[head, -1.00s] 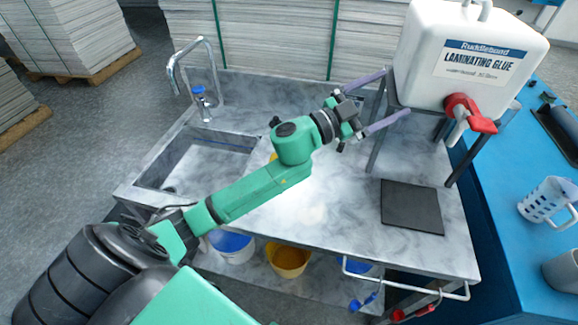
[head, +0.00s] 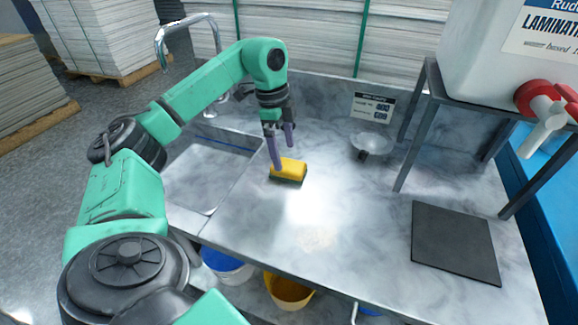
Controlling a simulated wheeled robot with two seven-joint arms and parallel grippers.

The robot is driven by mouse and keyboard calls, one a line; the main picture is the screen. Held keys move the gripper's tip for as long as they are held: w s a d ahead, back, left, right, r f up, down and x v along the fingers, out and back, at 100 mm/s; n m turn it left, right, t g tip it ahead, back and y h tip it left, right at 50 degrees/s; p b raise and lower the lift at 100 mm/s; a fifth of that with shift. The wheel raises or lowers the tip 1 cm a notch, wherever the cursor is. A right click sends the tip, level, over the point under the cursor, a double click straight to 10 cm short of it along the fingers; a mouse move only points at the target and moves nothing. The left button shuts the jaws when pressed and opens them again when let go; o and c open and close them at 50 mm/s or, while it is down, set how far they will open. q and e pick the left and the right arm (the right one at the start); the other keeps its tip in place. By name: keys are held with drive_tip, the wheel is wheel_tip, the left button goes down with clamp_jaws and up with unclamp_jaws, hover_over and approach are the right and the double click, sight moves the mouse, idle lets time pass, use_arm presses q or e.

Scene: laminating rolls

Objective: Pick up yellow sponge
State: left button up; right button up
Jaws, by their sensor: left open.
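The yellow sponge (head: 290,168), with a dark green scouring layer underneath, lies on the grey marbled counter (head: 340,225) just right of the sink. My left gripper (head: 281,155) points down with its two purple fingers apart. One fingertip is at the sponge's left end and the other is above or behind it. I cannot tell whether they touch it. The gripper is open and holds nothing. My right gripper is not in view.
The sink (head: 205,175) with its curved tap (head: 188,32) is on the left. A dark mat (head: 454,240) lies at right, beside a metal stand (head: 424,125) bearing the glue container (head: 490,60). The counter's middle is clear.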

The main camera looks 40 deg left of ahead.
use_arm(q)
drive_tip(key=f, duration=0.5)
drive_tip(key=shift+w+d+f, duration=0.3)
drive_tip(key=shift+w+d, duration=0.1)
drive_tip(key=shift+f+p, duration=0.1)
drive_tip(key=shift+p, duration=0.2)
drive_tip(key=c, duration=1.3)
drive_tip(key=shift+c, duration=0.2)
wheel_tip(320, 180, up, 12)
wheel_tip(320, 180, up, 9)
drive_tip(key=p, duration=0.6)
hover_over(289, 164)
drive_tip(key=shift+s+f, duration=0.15)
drive_tip(key=shift+f, duration=0.15)
